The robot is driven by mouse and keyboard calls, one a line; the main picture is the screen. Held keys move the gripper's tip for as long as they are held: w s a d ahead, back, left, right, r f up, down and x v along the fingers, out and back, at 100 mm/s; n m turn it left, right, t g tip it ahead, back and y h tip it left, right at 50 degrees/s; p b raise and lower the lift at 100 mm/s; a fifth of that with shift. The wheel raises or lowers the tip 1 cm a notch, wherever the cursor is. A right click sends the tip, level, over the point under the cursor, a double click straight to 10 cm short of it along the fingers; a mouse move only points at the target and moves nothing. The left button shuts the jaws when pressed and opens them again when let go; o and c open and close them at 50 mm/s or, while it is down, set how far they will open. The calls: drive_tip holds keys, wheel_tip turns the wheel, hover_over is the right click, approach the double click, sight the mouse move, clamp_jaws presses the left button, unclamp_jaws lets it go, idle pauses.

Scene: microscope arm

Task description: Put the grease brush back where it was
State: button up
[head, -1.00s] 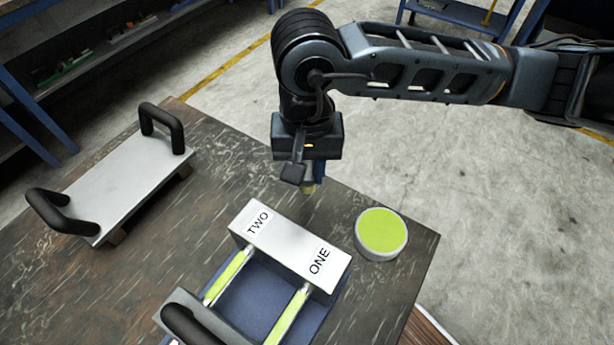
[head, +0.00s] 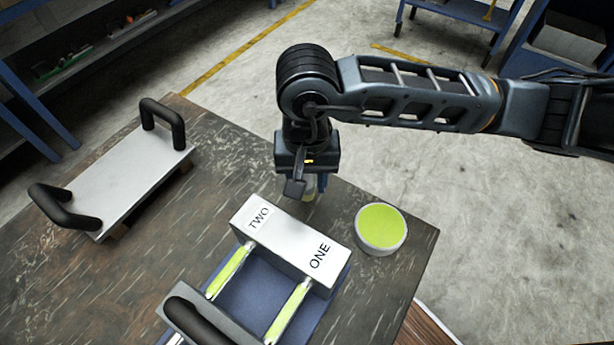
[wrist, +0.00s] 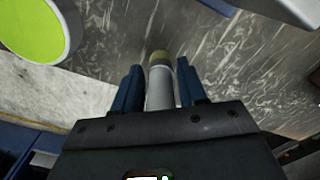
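The grease brush (wrist: 160,80) has a pale grey round handle and a yellowish end. In the wrist view it lies between the two blue fingers of my gripper (wrist: 160,92), which look closed on its sides. The yellowish end points away from the gripper. In the head view my gripper (head: 308,188) points down over the table, behind the block marked TWO and ONE. The brush (head: 308,196) shows only partly below it. I cannot tell whether its lower end touches the table. A round tub with a yellow-green top (head: 381,227) stands to the right, apart from the brush.
The white block (head: 290,240) marked TWO and ONE joins two rails with yellow-green strips (head: 230,271) on a blue base. A metal plate with two black handles (head: 118,185) lies at left. The dark table (head: 140,280) is bare between them. Its right edge runs near the tub.

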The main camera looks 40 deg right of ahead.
drive_tip(key=shift+o, duration=0.9)
drive_tip(key=shift+r, duration=0.15)
drive_tip(key=shift+r, duration=0.2)
wheel_tip(320, 180, up, 12)
drive_tip(key=shift+f+b, duration=0.2)
drive_tip(key=shift+b, duration=0.45)
